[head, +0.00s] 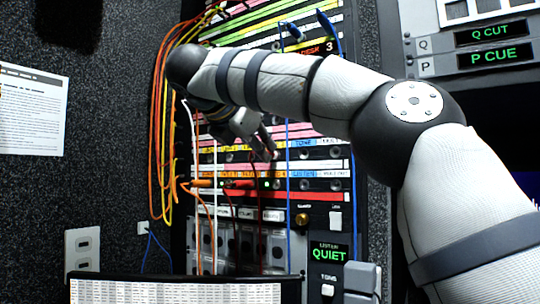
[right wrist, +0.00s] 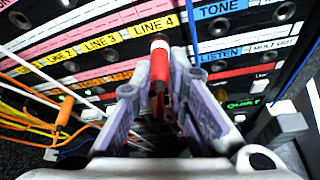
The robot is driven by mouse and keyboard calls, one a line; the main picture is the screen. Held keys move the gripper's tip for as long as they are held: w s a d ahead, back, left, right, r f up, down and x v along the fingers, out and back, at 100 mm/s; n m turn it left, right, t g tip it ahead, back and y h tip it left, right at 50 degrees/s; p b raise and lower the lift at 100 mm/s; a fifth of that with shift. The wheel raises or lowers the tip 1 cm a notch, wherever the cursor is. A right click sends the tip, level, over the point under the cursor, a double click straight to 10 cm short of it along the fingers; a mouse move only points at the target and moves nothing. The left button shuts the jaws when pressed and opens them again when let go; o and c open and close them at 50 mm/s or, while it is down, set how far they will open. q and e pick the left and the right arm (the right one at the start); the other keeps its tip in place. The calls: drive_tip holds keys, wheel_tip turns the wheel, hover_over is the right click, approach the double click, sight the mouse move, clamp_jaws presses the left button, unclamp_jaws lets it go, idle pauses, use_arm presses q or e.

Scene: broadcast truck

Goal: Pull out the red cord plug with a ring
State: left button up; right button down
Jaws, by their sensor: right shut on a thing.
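The red cord plug (right wrist: 160,65) shows in the right wrist view, with a pale ring near its upper end. That end points at the panel just below the yellow LINE 4 label; I cannot tell how deep it sits in a jack. My right gripper (right wrist: 157,88) is shut on the red plug, one finger on each side. In the head view my right gripper (head: 262,142) reaches the middle of the patch panel, and the fingers largely hide the plug. My left gripper is in neither view.
The patch panel (head: 325,170) has rows of jacks and coloured label strips. Orange cords (head: 160,120), white cords and blue cords (head: 287,200) hang around my gripper. An orange plug (right wrist: 63,112) is at the left in the wrist view. A QUIET display (head: 329,252) is lower right.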

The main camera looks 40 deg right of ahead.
drive_tip(key=shift+s+a, duration=0.25)
drive_tip(key=shift+a, duration=0.5)
drive_tip(key=shift+s+a, duration=0.2)
drive_tip(key=shift+a, duration=0.55)
idle(0.5)
drive_tip(key=shift+s+a, duration=0.25)
drive_tip(key=shift+a, duration=0.6)
drive_tip(key=shift+s+a, duration=0.25)
drive_tip(key=shift+a, duration=0.55)
drive_tip(key=shift+s+a, duration=0.2)
drive_tip(key=shift+a, duration=0.55)
drive_tip(key=shift+s+a, duration=0.2)
drive_tip(key=shift+a, duration=0.5)
